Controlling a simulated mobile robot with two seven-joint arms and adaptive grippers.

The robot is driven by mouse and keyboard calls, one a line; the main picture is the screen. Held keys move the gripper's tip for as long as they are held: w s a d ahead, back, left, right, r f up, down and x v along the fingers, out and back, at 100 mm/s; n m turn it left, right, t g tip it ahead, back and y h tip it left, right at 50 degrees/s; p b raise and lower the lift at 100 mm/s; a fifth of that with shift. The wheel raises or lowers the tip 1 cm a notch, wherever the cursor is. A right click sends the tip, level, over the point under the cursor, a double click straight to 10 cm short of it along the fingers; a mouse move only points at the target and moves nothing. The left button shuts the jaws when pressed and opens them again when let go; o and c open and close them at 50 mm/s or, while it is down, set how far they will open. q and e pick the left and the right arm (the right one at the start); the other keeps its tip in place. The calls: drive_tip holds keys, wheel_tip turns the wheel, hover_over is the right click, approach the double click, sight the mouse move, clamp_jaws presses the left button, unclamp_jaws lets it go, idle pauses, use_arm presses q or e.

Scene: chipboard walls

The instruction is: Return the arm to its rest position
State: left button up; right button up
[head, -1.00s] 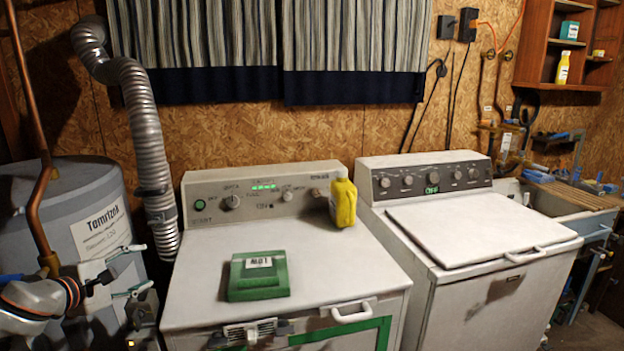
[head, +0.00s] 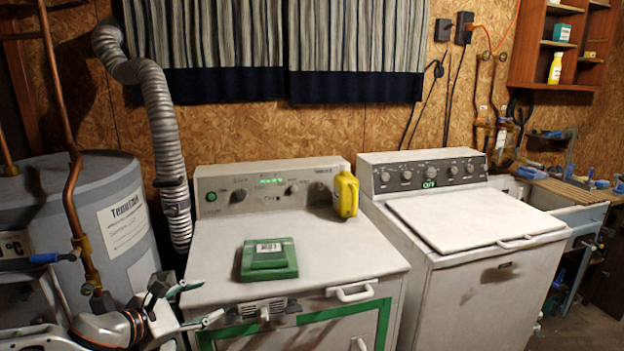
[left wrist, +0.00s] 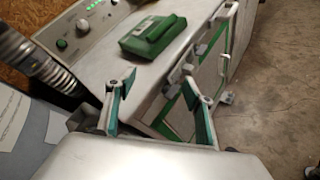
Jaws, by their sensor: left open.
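My left arm comes in at the lower left of the head view. My left gripper (head: 206,302) is open, with its teal-lined fingers apart and nothing between them. It is in front of the left edge of the left white machine (head: 345,240). The left wrist view also shows the open gripper (left wrist: 160,80), with the machine's front behind its fingers. A green box (head: 269,262) with a white label lies on that machine's top, to the right of the gripper and apart from it. My right gripper is not in view.
A grey water tank (head: 92,185) with copper pipes stands at the left, close to my left arm. A silver duct (head: 160,110) runs up the wall. A yellow bottle (head: 346,195) stands on the left machine. A second white machine (head: 490,290) stands to the right. Floor shows at lower right.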

use_arm(q)
drive_tip(key=s+d+f+n+h, duration=0.2)
drive_tip(key=s+d+f+n, duration=0.35)
drive_tip(key=d+n, duration=0.45)
drive_tip(key=s+d+f+n+h, duration=0.1)
drive_tip(key=s+d+f+n, duration=0.5)
drive_tip(key=d+n, duration=0.45)
drive_tip(key=s+a+f+n+g+y, duration=0.1)
drive_tip(key=s+a+f+n+y, duration=0.6)
drive_tip(key=s+a+f+n, duration=1)
drive_tip(key=s+f+n, duration=0.1)
drive_tip(key=s+n, duration=0.2)
drive_tip(key=n, duration=0.4)
drive_tip(key=shift+f+g, duration=0.25)
drive_tip(key=shift+g, duration=0.05)
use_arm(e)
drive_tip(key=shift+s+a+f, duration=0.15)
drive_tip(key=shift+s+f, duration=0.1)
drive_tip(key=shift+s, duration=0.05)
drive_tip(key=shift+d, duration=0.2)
